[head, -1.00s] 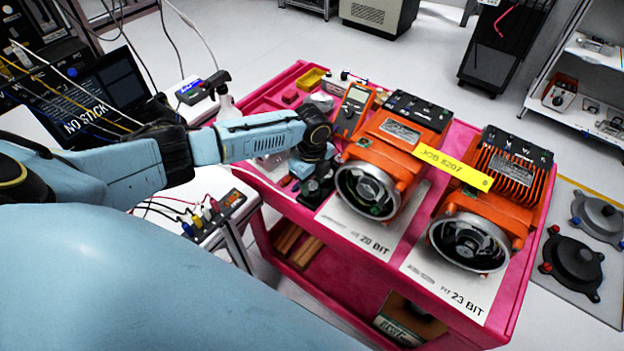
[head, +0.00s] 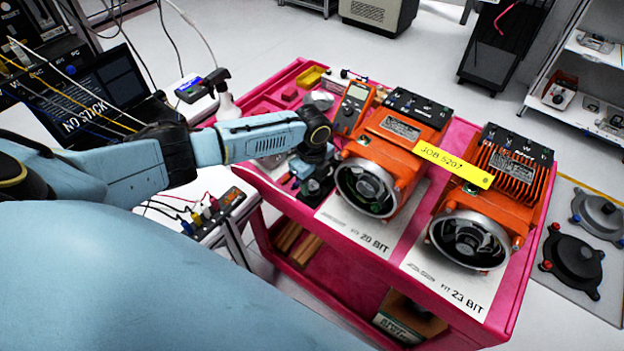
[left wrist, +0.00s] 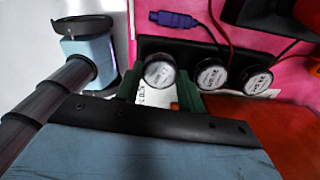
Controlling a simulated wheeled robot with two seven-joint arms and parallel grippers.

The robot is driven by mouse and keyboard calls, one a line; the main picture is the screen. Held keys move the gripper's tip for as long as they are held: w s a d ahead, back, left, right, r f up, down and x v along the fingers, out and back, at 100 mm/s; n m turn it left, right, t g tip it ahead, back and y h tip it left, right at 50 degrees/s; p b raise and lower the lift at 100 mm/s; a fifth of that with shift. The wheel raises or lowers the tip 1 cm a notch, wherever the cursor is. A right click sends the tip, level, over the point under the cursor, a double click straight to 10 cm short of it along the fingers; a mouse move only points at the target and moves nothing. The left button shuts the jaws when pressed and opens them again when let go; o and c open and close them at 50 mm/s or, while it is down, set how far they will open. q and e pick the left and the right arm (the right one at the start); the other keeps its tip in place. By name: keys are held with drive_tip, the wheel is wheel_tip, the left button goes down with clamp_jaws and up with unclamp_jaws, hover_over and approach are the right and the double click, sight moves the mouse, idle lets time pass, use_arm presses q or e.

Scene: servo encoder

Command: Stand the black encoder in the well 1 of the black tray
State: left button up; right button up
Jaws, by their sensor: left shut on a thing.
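My left gripper (left wrist: 157,88) has its two green fingers on either side of a round encoder (left wrist: 159,70) with a pale labelled top and dark rim. The encoder sits at the left end of the black tray (left wrist: 150,43) in the left wrist view, in line with two other round encoders (left wrist: 212,76) to its right. I cannot tell whether its base is inside a well or just above it. In the head view my left gripper (head: 314,184) points down at the cart's left side, and its fingertips and the tray are mostly hidden. My right gripper is not in view.
Two orange motors (head: 395,145) stand on the pink cart (head: 298,262), close to the gripper's right. A yellow JOB 5207 strip (head: 453,165) lies across them. A purple connector (left wrist: 172,19) and a red cable (left wrist: 220,24) lie behind the tray.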

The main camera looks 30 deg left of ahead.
use_arm(q)
drive_tip(key=shift+f, duration=0.2)
drive_tip(key=o, duration=1)
drive_tip(key=shift+c, duration=0.3)
drive_tip(key=shift+r, duration=0.2)
wheel_tip(320, 180, up, 8)
drive_tip(key=p, duration=0.7)
drive_tip(key=shift+f, duration=0.35)
